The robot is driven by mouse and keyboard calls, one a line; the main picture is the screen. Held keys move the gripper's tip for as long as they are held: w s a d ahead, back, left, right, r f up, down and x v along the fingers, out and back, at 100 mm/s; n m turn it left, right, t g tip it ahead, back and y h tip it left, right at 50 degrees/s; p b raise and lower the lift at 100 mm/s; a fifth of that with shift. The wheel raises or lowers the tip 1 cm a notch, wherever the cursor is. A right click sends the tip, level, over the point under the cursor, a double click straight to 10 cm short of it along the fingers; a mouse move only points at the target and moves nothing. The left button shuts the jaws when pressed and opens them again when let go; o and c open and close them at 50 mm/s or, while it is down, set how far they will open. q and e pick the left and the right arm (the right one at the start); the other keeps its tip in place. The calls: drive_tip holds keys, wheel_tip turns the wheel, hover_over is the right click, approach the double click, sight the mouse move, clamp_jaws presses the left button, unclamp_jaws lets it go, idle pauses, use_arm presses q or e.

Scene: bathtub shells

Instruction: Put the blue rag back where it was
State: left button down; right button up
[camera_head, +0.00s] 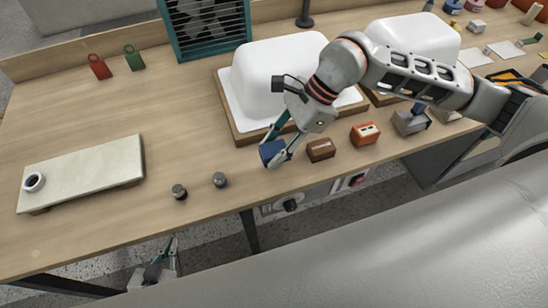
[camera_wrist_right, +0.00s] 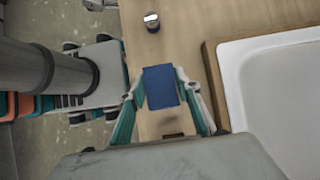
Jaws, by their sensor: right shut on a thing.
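The blue rag (camera_head: 271,152) is a small dark blue folded block near the front edge of the wooden bench. My right gripper (camera_head: 277,149) is shut on it, one finger on each side. In the right wrist view the blue rag (camera_wrist_right: 161,87) sits between the teal fingers of the right gripper (camera_wrist_right: 161,84), over the wood. Whether it touches the bench or hangs just above it is hard to tell. My left gripper (camera_head: 167,252) is low beyond the bench's front edge, above the floor, away from the rag; its opening is unclear.
A brown block (camera_head: 321,149) and an orange block (camera_head: 365,133) stand right of the rag. A white tub shell (camera_head: 262,75) on a wooden base (camera_head: 225,103) lies behind. Bare wood (camera_head: 185,130) is free at left.

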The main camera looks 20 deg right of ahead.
wheel_tip(320, 180, down, 4)
drive_tip(key=shift+f, duration=0.5)
drive_tip(key=shift+f, duration=0.1)
drive_tip(key=o, duration=1.1)
